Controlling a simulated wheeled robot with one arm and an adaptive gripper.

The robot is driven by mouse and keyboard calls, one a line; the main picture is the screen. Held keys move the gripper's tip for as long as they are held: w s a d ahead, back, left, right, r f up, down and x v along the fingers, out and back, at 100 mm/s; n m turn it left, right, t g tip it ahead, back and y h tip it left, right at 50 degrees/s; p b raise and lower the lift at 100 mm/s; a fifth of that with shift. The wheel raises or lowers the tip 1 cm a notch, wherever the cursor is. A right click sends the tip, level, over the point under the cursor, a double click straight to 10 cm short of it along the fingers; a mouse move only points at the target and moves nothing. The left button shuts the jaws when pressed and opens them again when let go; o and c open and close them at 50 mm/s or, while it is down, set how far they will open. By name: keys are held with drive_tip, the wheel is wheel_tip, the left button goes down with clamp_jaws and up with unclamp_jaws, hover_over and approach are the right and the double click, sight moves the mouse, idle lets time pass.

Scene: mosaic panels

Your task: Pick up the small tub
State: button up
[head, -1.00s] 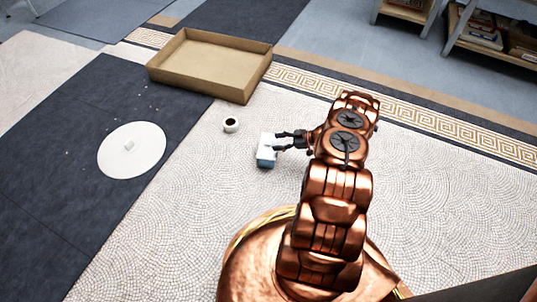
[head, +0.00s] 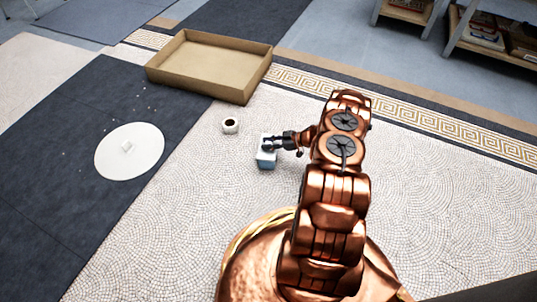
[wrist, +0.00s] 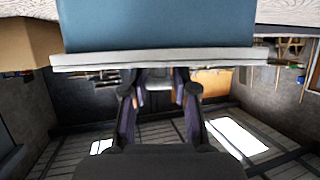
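The small tub (head: 264,160), a pale blue box-shaped container with a whitish top, stands on the mosaic floor left of my arm. In the wrist view, the tub (wrist: 160,25) fills the upper middle, blue with a pale rim, and the room appears upside down. My gripper (head: 268,143) reaches over the tub's top from the right in the head view. In the wrist view, the gripper's (wrist: 160,80) two dark fingers are partly apart, with background showing between them. They sit beside the pale rim, and the tub is not between them. Contact with the rim is unclear.
A small white round pot (head: 230,126) with a dark centre stands just left of the tub. A shallow tan tray (head: 170,73) lies behind. A white disc (head: 110,160) with a small pale block (head: 127,146) lies left. Shelves (head: 470,30) stand far right.

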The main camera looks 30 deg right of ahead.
clamp_jaws()
drive_tip(key=shift+r, duration=0.1)
